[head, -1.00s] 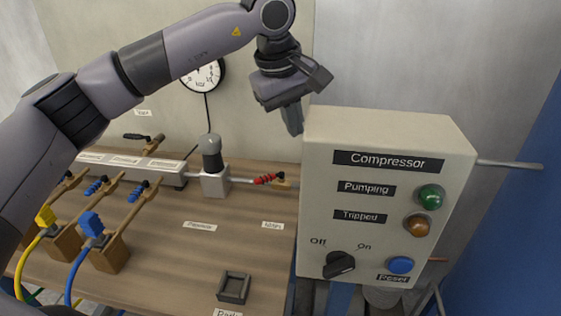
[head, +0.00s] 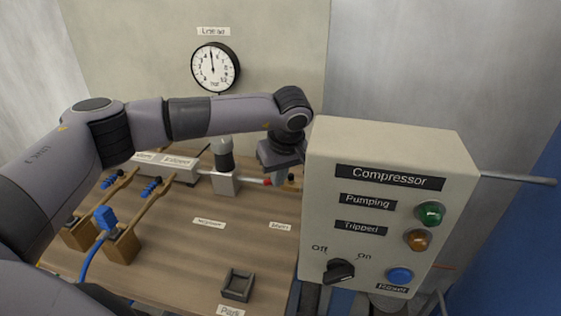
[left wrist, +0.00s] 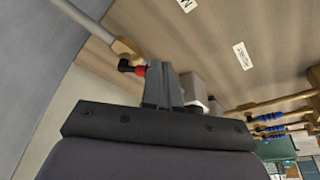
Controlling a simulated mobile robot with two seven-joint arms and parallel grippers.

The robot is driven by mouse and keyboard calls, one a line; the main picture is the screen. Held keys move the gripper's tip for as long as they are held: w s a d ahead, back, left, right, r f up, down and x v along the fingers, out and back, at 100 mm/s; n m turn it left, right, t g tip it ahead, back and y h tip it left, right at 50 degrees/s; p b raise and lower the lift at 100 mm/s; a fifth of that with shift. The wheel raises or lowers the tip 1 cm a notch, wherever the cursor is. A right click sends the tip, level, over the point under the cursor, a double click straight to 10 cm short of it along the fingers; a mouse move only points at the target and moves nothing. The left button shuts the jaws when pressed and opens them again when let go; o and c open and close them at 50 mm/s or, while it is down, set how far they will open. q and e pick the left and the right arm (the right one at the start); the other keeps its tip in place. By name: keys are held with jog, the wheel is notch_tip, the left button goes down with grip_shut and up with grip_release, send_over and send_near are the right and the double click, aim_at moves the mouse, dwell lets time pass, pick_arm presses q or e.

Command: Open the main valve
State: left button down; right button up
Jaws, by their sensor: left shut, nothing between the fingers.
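The main valve's red handle (head: 267,182) shows beside my left gripper, on the pipe right of the grey filter unit (head: 225,182). My left gripper (head: 279,180) is lowered at this valve, close behind the left edge of the compressor box, and partly hides it. In the left wrist view the closed fingers (left wrist: 162,88) are right beside the red handle (left wrist: 139,71), with nothing between them. I cannot tell whether they touch it. The black end of the handle and the brass fitting (left wrist: 125,47) lie left of the fingers. My right gripper is not in view.
The compressor box (head: 390,205) stands close on the right, with lamps, a black switch (head: 339,271) and a blue button. A round gauge (head: 215,66) hangs on the wall. Wooden stands with a blue connector (head: 105,218) are at left. A small tray (head: 237,285) sits in front.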

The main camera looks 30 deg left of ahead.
pick_arm(q)
jog(key=shift+w+f, duration=0.1)
jog(key=shift+f, duration=0.25)
jog(key=shift+w+a+m+t+b, duration=0.1)
jog(key=shift+a+m+t+b, duration=0.4)
jog(key=shift+m, duration=0.6)
jog(key=shift+w+a+m+h, duration=0.25)
jog(key=shift+a+m+h, duration=0.4)
jog(key=shift+m, duration=0.65)
jog(key=shift+w+a+b, duration=0.3)
jog(key=shift+a+b, duration=0.05)
jog(key=shift+a, duration=0.25)
jog(key=shift+f, duration=0.1)
dwell(0.5)
